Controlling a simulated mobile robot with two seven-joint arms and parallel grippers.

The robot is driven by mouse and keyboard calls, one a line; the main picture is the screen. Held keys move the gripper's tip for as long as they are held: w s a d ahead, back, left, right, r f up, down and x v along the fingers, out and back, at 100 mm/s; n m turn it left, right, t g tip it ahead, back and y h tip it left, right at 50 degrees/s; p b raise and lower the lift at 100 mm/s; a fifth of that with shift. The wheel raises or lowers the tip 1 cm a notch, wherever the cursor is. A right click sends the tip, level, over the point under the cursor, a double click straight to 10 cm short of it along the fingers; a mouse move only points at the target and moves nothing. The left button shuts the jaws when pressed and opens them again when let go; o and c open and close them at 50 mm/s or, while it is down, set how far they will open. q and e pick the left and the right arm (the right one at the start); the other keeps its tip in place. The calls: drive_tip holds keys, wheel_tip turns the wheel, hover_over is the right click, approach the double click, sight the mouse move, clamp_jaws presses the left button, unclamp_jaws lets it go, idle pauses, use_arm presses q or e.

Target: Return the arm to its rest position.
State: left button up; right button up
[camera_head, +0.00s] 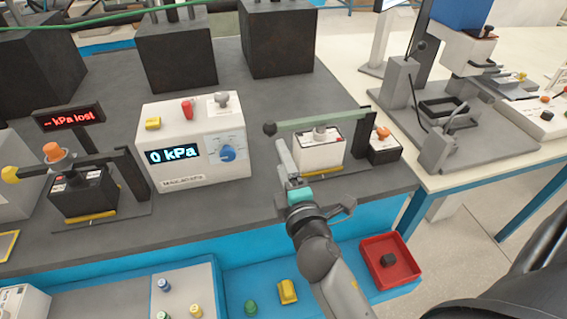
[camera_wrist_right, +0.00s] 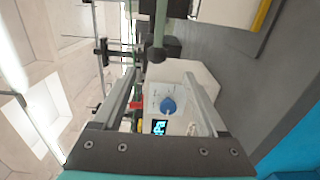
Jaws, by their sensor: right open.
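My right arm comes in from the bottom of the head view. Its gripper (camera_head: 282,158) is above the grey bench, in the gap between the white pressure unit (camera_head: 225,130) and the white battery (camera_head: 322,149). In the right wrist view, the two fingers of the gripper (camera_wrist_right: 163,70) stand apart with nothing held between them. The pressure unit, with its blue knob, shows beyond the fingers in the wrist view (camera_wrist_right: 188,78). Its display reads 0 kPa. My left gripper is not in either view.
A green-grey bar with a dark knob (camera_head: 269,128) spans over the white battery. A second battery (camera_head: 85,195) sits under a clamp at left. A red tray (camera_head: 390,247) holds a dark block at the front right. Large dark blocks (camera_head: 177,60) stand behind.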

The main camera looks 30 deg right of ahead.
drive_tip(key=shift+s, duration=0.1)
idle(0.5)
drive_tip(key=s+d+f+m+g, duration=0.1)
drive_tip(key=s+f+m+g, duration=0.65)
drive_tip(key=m, duration=0.25)
drive_tip(key=s+a+f+m+g+y, duration=0.2)
drive_tip(key=s+a+f+g, duration=0.15)
drive_tip(key=s, duration=0.35)
drive_tip(key=s+a+f+m+g+y, duration=0.1)
drive_tip(key=s+a+f+g+y, duration=0.1)
drive_tip(key=s+a+g+y, duration=0.3)
wheel_tip(320, 180, down, 21)
drive_tip(key=s+d+t+h, duration=0.1)
drive_tip(key=s+d+h, duration=0.1)
drive_tip(key=s, duration=0.1)
drive_tip(key=s+d+f+g, duration=0.1)
drive_tip(key=s+d+f, duration=0.1)
drive_tip(key=s+f, duration=1.2)
drive_tip(key=shift+s+f+h, duration=0.3)
drive_tip(key=shift+s, duration=0.45)
